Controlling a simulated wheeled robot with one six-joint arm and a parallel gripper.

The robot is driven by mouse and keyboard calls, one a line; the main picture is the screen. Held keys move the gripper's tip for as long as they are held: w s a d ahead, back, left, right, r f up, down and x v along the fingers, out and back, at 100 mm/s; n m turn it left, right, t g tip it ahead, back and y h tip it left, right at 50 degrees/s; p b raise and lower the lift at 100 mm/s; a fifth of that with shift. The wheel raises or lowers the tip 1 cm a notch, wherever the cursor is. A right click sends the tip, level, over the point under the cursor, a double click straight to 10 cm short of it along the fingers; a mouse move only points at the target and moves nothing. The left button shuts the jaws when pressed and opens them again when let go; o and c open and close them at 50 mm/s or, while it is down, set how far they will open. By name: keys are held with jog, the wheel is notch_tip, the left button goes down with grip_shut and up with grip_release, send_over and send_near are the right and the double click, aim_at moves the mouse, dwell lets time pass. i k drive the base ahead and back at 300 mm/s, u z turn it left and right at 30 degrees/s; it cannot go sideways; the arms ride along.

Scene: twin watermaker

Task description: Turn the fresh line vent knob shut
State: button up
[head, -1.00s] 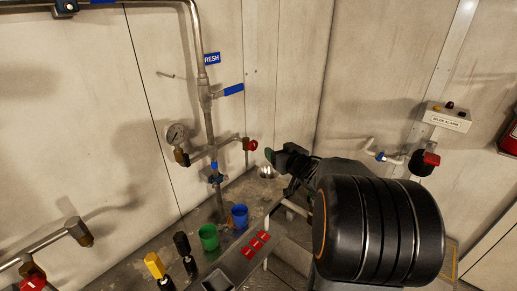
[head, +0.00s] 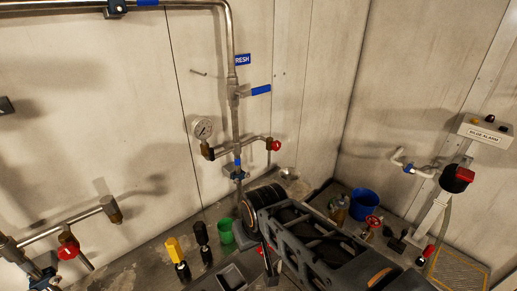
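The fresh line is a vertical metal pipe (head: 235,120) on the back wall, with a blue FRESH label (head: 242,59) beside its top. A side branch ends at the right in a red knob (head: 275,145), which appears to be the vent knob. Its turn position cannot be told. My arm fills the lower middle, its black ringed joint below the knob and apart from it in the picture. I cannot make out my gripper's fingers; they seem hidden behind or below the arm.
A green cup (head: 225,230) and yellow and black-topped items stand at lower left. A blue bucket (head: 363,203) stands right of my arm, below the bilge alarm box (head: 485,133).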

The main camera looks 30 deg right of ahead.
aim_at(276, 145)
jog(key=u, duration=1.65)
jog(key=k, duration=0.95)
jog(key=z, duration=1.3)
jog(key=i, duration=0.5)
jog(key=z, duration=0.05)
